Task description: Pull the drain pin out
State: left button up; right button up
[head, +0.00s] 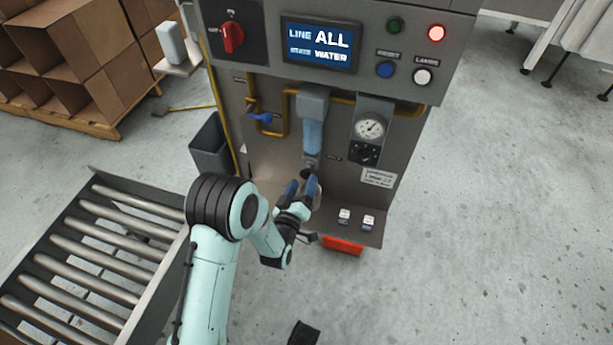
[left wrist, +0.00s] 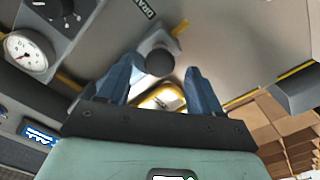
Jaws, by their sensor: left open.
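The drain pin shows as a dark round knob (head: 308,173) below the blue filter bowl (head: 313,138) on the machine's front panel. In the left wrist view the knob (left wrist: 160,62) faces the camera, with part of a "DRAIN" label (left wrist: 149,8) beside it. My left gripper (head: 301,185) is open, with its blue fingers pointing up toward the knob. In the left wrist view the fingertips (left wrist: 163,68) lie on either side of the knob, with gaps showing; I cannot tell how deep they reach. My right gripper is not in view.
A pressure gauge (head: 369,127) sits right of the bowl, and a blue-handled valve (head: 260,118) on yellow pipe sits left. Floor at right is clear.

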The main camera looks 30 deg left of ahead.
aim_at(306, 177)
pick_arm(q)
jog(key=shift+x, duration=1.9)
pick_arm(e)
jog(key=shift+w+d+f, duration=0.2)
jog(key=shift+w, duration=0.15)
pick_arm(q)
grip_shut()
jog(key=shift+b+v, duration=0.4)
jog(key=shift+v, duration=0.85)
jog(key=shift+s+d, duration=0.1)
jog(key=shift+s, duration=0.15)
jog(key=shift+f, duration=0.1)
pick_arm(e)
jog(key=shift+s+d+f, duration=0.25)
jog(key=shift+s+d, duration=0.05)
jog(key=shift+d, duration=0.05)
pick_arm(q)
grip_release()
